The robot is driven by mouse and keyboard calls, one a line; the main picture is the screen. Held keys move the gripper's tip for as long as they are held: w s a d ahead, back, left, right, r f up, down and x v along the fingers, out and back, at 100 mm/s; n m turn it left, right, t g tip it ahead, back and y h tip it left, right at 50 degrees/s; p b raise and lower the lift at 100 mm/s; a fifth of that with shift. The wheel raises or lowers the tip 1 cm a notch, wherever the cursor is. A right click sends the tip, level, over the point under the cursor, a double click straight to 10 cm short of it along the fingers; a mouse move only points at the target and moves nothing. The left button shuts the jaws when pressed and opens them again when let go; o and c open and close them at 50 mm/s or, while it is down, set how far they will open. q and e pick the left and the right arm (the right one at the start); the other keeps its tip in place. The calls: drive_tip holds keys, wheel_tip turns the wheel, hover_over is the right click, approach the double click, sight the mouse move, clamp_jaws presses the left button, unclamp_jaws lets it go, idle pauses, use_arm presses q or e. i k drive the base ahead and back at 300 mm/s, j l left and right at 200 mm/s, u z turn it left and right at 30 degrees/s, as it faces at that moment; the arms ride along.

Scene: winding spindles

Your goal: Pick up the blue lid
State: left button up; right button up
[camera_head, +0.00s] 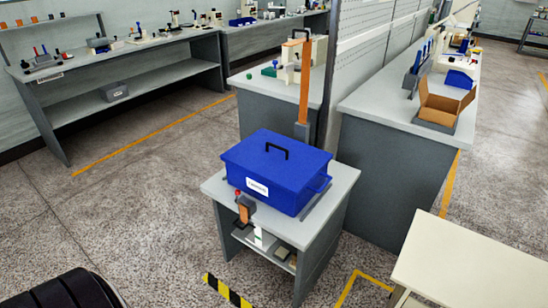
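The blue lid (258,158) lies flat on top of a blue box (262,192) and covers it, so the inside of the box is hidden. A black handle (277,149) stands up from the middle of the lid. The box has a white label on its front and sits on a small grey table (340,192). Neither of my grippers shows in the head view.
A small device with a red top (243,205) is at the table's front edge. A tall orange upright (304,85) stands behind the box. A grey workbench (392,170) is behind right, a pale table (475,262) at front right. The left floor is open.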

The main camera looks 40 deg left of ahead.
sight(285, 163)
drive_tip(key=i+j, duration=0.1)
drive_tip(key=i, duration=0.45)
drive_tip(key=i+u, duration=0.35)
drive_tip(key=u, duration=0.15)
drive_tip(key=i+l+u, duration=0.15)
drive_tip(key=i+u, duration=0.2)
drive_tip(key=u, duration=0.15)
